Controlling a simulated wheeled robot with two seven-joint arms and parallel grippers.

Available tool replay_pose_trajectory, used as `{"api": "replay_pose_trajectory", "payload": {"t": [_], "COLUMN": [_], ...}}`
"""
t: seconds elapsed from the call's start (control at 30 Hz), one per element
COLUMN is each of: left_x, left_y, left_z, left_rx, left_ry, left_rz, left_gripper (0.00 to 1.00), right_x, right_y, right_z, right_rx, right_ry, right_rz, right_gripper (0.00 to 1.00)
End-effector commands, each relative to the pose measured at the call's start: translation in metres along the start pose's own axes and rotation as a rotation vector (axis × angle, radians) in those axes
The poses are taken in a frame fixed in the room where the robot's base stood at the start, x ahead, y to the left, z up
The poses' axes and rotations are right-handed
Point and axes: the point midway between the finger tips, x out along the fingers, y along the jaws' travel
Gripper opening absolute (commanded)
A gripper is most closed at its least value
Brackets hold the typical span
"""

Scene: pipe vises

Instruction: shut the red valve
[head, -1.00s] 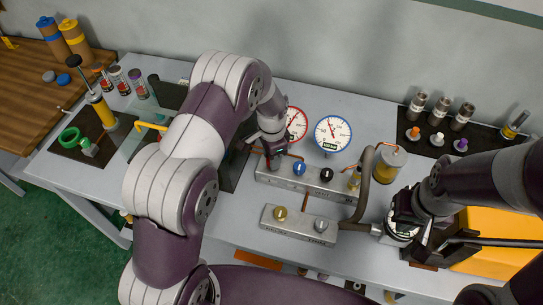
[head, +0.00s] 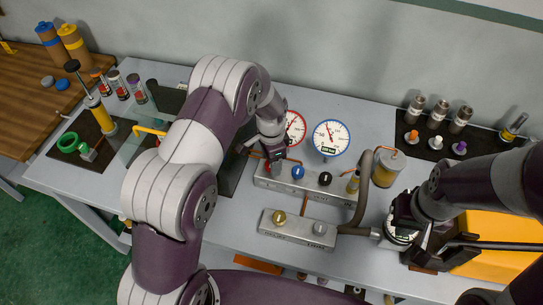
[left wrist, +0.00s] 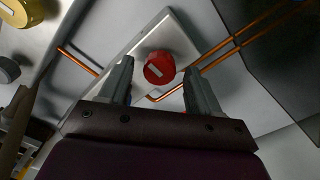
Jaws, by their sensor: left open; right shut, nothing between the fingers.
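The red valve (left wrist: 158,67) is a round red knob with a white bar mark, on a pale metal block, in the left wrist view. My left gripper (left wrist: 158,75) is open; its fingers show on either side of the knob with a gap on each side. My right gripper (head: 418,245) is shut and empty beside the hose end at the right.
Blue (head: 298,172) and black (head: 325,178) knobs share the back block. A front block (head: 297,230) carries a yellow and a grey knob. Red-rimmed (head: 294,126) and blue-rimmed (head: 331,137) gauges stand behind. Copper pipes run beside the knob. A yellow box (head: 490,235) is right.

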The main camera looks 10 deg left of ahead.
Motion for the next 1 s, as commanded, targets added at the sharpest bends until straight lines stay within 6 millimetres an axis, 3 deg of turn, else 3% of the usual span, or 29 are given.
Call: {"api": "replay_pose_trajectory", "payload": {"t": [0.13,0.4,0.53,0.7,1.0], "left_x": [-0.019,-0.091,-0.115,-0.126,-0.127], "left_y": [-0.001,-0.001,-0.001,0.000,0.000], "left_z": [-0.001,-0.002,-0.002,-0.002,-0.002], "left_rx": [0.000,0.001,0.001,0.001,0.001], "left_ry": [0.004,0.004,0.003,0.001,0.001], "left_rz": [-0.004,-0.005,-0.005,-0.003,-0.002], "left_gripper": [0.63,0.63,0.63,0.63,0.63], "right_x": [0.007,0.023,0.026,0.027,0.027], "right_y": [0.000,0.000,0.000,0.000,0.000], "right_z": [0.001,0.003,0.003,0.003,0.003], "right_rx": [0.000,0.000,0.000,0.000,0.000], "right_ry": [0.000,0.000,0.000,0.000,0.000], "right_rz": [0.000,0.000,0.000,0.000,0.000], "right_gripper": [0.00,0.00,0.00,0.00,0.00]}}
